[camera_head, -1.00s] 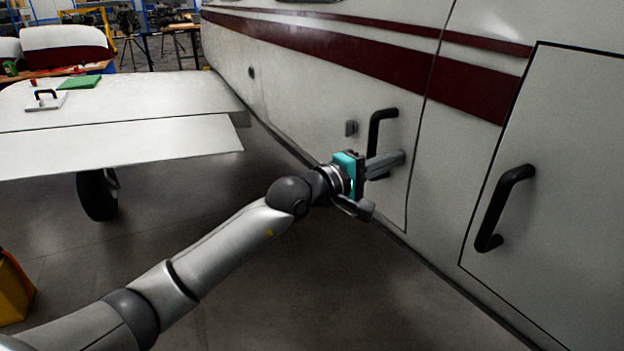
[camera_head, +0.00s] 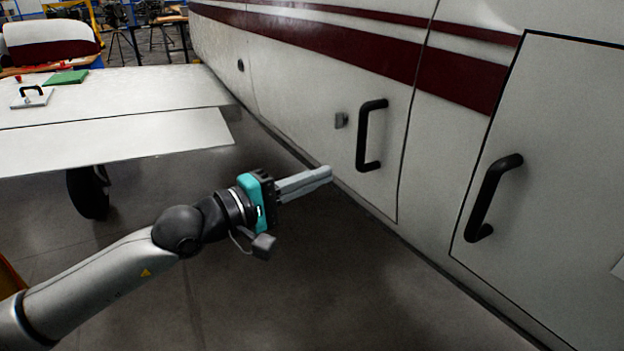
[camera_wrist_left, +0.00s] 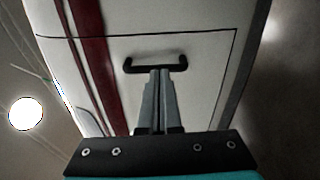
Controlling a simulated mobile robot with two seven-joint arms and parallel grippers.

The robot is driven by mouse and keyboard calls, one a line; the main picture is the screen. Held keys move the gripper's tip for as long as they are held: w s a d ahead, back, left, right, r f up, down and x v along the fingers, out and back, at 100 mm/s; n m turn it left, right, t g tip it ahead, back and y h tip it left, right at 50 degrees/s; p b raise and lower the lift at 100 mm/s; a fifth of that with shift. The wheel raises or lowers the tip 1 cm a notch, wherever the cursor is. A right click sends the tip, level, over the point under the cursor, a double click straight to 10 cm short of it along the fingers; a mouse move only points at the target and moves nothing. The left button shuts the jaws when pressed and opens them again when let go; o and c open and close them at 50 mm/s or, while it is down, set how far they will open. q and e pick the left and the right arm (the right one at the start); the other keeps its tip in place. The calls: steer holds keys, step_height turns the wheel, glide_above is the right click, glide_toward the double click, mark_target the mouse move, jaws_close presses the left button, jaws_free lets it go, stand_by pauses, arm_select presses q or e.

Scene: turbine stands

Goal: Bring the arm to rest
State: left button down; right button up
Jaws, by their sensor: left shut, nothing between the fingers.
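My left gripper (camera_head: 328,172) is in the middle of the head view, with grey fingers pressed together and nothing between them. It points at the white fuselage side, a little left of and below a black handle (camera_head: 364,140) on a closed panel. It looks clear of the handle. In the left wrist view the shut fingers (camera_wrist_left: 160,75) line up in front of a black handle (camera_wrist_left: 155,65); the gap between them is hard to judge. My right gripper is not in view.
A second black handle (camera_head: 482,205) sits on a panel at the right. A small grey latch (camera_head: 341,120) is left of the first handle. A white wing (camera_head: 110,140) with a wheel (camera_head: 88,192) below it is at the left. Open floor lies under my arm.

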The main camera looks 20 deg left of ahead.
arm_select(q)
steer(key=w+a+f+n+y, duration=0.1)
steer(key=a+f+n+y, duration=0.3)
steer(key=f+n, duration=0.5)
steer(key=w+a+f+n+y, duration=0.1)
steer(key=w+a+f+n, duration=0.1)
steer(key=a+f+n, duration=0.5)
steer(key=s+a+f+n+g+y, duration=0.1)
steer(key=s+a+f+n+y, duration=0.2)
steer(key=f+n, duration=0.75)
steer(key=s+f+n+g+y, duration=0.2)
steer(key=s+f+n, duration=0.3)
steer(key=f+n, duration=0.6)
steer(key=s+d+f+n+g+y, duration=0.1)
steer(key=s+d+f+n+g, duration=0.15)
steer(key=s+f+n, duration=0.5)
steer(key=s+d+f+n+g, duration=0.1)
steer(key=s+f+n+g, duration=0.25)
steer(key=s+f, duration=0.75)
steer(key=s+d+f+n+g, duration=0.2)
steer(key=s+d+f+n, duration=0.1)
steer(key=s, duration=0.6)
steer(key=s+d+f+n+g, duration=0.2)
steer(key=s+d+f+n, duration=0.2)
steer(key=s, duration=0.5)
steer(key=shift+d+n+g+h, duration=0.4)
steer(key=shift+n, duration=0.75)
